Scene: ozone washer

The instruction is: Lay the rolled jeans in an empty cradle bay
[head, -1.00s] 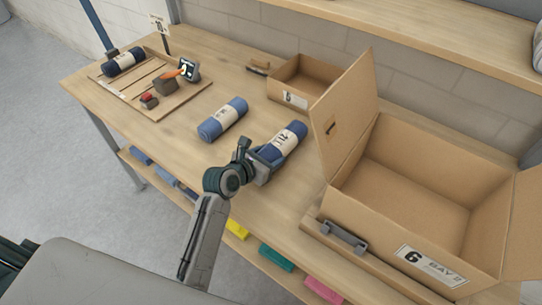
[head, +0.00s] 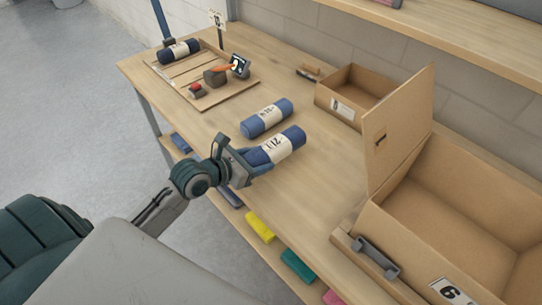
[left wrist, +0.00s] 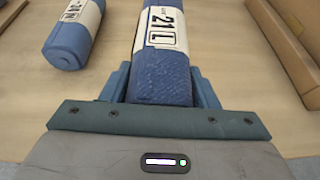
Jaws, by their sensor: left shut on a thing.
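My left gripper (head: 250,164) is shut on the near end of a dark blue jeans roll (head: 290,139) with a white label band. The roll lies level; whether it clears the table is hard to tell. The left wrist view shows this roll (left wrist: 163,75) between the blue fingers. A lighter blue labelled roll (head: 257,124) lies on the table just beyond it, also in the left wrist view (left wrist: 68,45). The slatted wooden cradle (head: 178,74) is at the far left. A dark roll (head: 180,51) lies at its far end; bays nearer show bare slats. My right gripper is out of view.
A large open carton (head: 405,215) fills the right; a small box (head: 340,107) stands behind. Table between rolls and cradle is clear.

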